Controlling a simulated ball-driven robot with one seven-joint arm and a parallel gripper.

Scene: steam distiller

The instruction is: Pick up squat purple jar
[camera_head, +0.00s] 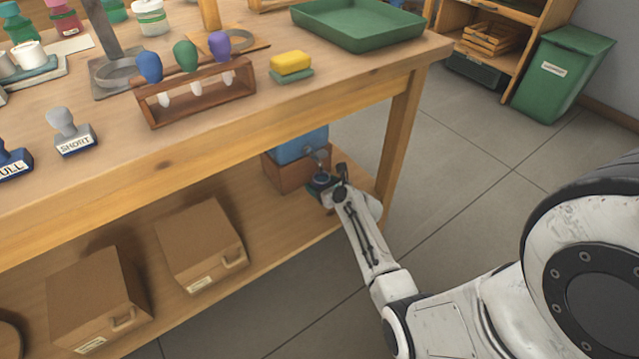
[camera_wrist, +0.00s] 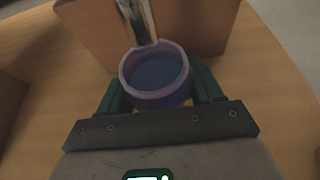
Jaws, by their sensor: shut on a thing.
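The squat purple jar (camera_wrist: 155,88) shows in the wrist view. It has an open round top, a lilac rim and a dark blue inside. My gripper (camera_wrist: 160,93) has one green finger on each side of the jar and is shut on it. A metal spout (camera_wrist: 138,22) comes down over the jar's far rim. In the head view my gripper (camera_head: 324,186) is at the lower shelf, just in front of a blue container with a tap. The jar is too small and covered to make out clearly there.
The blue container (camera_head: 300,147) stands on a brown block (camera_head: 287,174) on the lower shelf (camera_head: 265,240), close to my gripper. Cardboard-coloured boxes (camera_head: 200,243) stand to the left.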

